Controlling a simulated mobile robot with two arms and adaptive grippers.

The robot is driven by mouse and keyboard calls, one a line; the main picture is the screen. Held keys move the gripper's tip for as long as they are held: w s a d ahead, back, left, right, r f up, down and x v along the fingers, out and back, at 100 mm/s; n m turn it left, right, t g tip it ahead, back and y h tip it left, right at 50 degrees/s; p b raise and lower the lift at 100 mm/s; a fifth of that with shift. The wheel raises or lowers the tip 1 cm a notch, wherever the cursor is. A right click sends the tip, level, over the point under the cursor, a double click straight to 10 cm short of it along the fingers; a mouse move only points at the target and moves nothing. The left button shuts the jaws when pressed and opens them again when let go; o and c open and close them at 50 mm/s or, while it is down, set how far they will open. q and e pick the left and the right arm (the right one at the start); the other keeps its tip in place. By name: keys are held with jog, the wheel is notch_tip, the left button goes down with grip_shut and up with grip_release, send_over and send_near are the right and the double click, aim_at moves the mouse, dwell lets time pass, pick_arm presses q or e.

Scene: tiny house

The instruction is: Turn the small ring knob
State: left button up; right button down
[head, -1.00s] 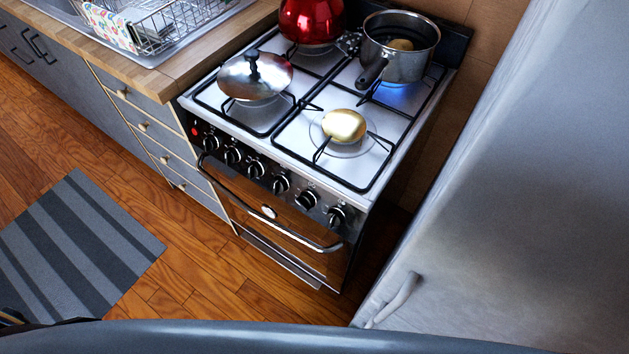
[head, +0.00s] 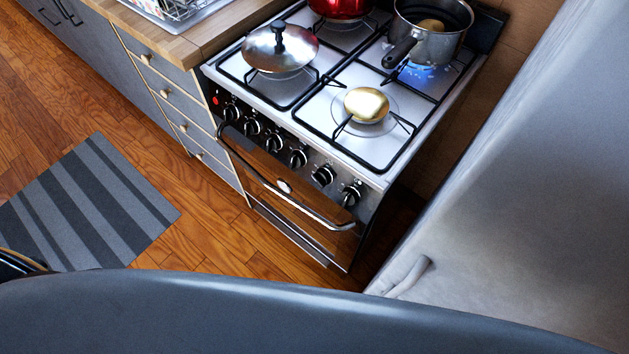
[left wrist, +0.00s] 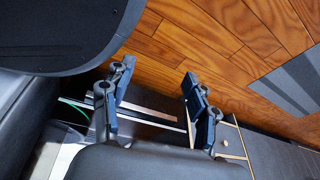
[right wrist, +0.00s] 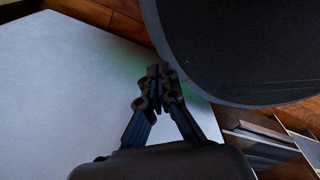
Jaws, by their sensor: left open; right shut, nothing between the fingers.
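The stove (head: 270,185) has a row of several black knobs on its dark front panel, including a middle one (head: 273,142) and the rightmost one (head: 350,193). I cannot tell which is the small ring knob. A blue flame (head: 425,72) burns under the pot (head: 430,45) at the back right. Neither gripper shows in the head view, and neither touches a knob. My left gripper (left wrist: 155,75) is open and empty in the left wrist view, above wooden floor and drawer fronts. My right gripper (right wrist: 160,76) is shut and empty in the right wrist view, in front of a pale surface.
A lidded pan (head: 280,50), a golden round object (head: 367,104) and a red kettle (head: 342,8) sit on the stove top. The oven handle (head: 275,185) juts out below the knobs. A fridge (head: 500,200) stands close on the right. A striped rug (head: 90,205) lies on open floor at left.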

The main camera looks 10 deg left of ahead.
pick_arm(q)
jog(key=w+a+r+m+t+h, duration=0.15)
jog(key=w+r+t, duration=0.25)
jog(key=w+r, duration=0.5)
jog(key=m+t+h, duration=0.7)
jog(key=h, duration=0.2)
send_near(321, 179)
jog(key=shift+n, duration=0.35)
jog(key=x, duration=0.7)
jog(key=shift+w+f, duration=0.3)
jog(key=c, duration=1.1)
